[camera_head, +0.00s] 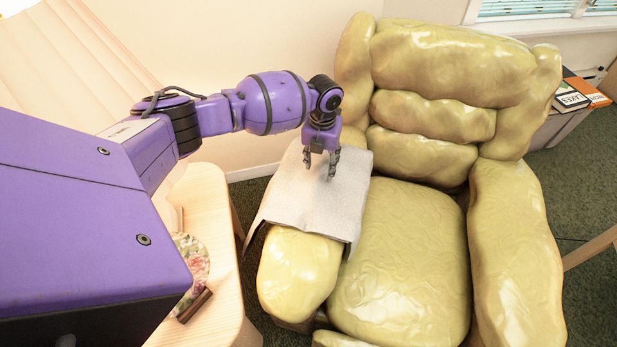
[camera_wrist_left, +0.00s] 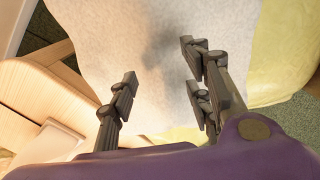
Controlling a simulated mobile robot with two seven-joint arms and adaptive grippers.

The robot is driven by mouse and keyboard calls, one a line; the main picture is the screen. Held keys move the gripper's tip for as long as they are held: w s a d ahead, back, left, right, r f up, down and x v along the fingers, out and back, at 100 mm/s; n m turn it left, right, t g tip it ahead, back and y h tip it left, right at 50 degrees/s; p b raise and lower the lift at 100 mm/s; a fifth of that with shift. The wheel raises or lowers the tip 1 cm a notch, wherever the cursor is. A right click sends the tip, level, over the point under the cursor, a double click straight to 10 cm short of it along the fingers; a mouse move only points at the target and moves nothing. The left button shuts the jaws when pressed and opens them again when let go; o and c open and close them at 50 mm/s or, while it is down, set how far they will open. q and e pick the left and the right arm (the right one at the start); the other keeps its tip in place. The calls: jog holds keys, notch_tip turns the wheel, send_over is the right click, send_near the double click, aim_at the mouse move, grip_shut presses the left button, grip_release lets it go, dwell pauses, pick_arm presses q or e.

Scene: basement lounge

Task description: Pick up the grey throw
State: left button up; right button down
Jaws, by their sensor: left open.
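The grey throw (camera_head: 304,207) lies draped over the left armrest of a yellow-green armchair (camera_head: 402,262), with its edges hanging down the sides. My left gripper (camera_head: 321,172) points down over the upper part of the throw. In the left wrist view the throw (camera_wrist_left: 150,50) fills the middle, and the fingers of my left gripper (camera_wrist_left: 160,95) are spread apart with nothing between them. I cannot tell exactly how far the fingertips are above the cloth. My right gripper is not in view.
A light wooden table (camera_head: 215,235) stands left of the armchair, with a round floral-patterned item (camera_head: 192,262) on it, partly hidden by my arm. Books (camera_head: 570,97) lie on a side table at the back right.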

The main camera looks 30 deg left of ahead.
aim_at(321, 171)
pick_arm(q)
notch_tip(321, 171, down, 4)
jog(key=shift+d+f+b, duration=0.1)
jog(key=shift+f+b, duration=0.1)
jog(key=shift+b, duration=1)
jog(key=shift+f, duration=0.2)
jog(key=shift+w+r, duration=0.1)
jog(key=shift+r, duration=0.1)
jog(key=c, duration=1)
grip_shut()
